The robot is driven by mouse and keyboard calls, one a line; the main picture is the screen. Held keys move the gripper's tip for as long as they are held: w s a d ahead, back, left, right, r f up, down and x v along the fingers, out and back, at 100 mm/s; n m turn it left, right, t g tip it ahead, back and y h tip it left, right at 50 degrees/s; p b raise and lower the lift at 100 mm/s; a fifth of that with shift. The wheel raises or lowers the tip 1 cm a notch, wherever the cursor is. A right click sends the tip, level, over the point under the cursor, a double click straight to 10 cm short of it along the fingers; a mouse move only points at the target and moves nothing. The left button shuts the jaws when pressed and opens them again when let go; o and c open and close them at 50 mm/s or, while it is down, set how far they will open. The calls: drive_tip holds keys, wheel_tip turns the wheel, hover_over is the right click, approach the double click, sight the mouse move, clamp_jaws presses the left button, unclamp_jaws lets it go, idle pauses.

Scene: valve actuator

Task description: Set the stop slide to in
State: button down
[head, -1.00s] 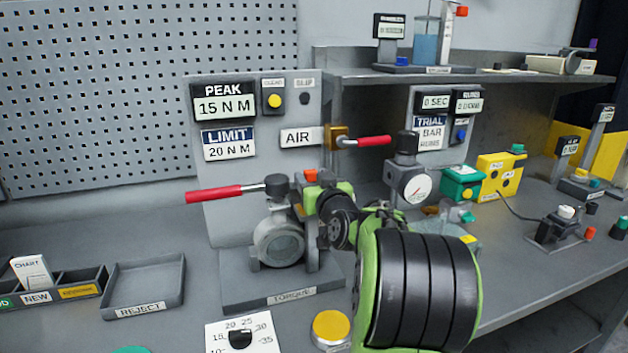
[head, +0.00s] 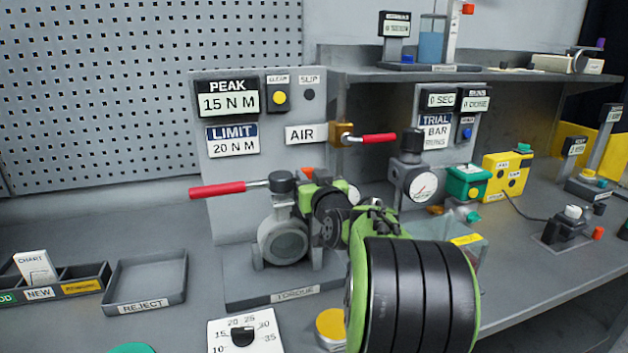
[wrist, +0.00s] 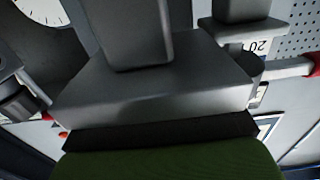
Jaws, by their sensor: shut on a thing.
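The valve actuator (head: 282,240) stands on a grey base labelled TORQUE, with a red lever (head: 216,190) pointing left. My gripper (head: 308,196) is at the upper right side of the actuator, reaching in from the right. It is shut on a part there, apparently the stop slide, but its own fingers and body hide the grip. In the wrist view, large grey parts fill the middle above a green surface, and the held part cannot be made out clearly.
A panel (head: 225,180) reads PEAK 15 N M and LIMIT 20 N M. A brass AIR valve with a red handle (head: 380,138) and a round gauge (head: 422,186) are close to my arm. An empty REJECT tray (head: 145,300) lies at left. A yellow button (head: 330,323) is in front.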

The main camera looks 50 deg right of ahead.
drive_tip(key=c, duration=0.8)
unclamp_jaws()
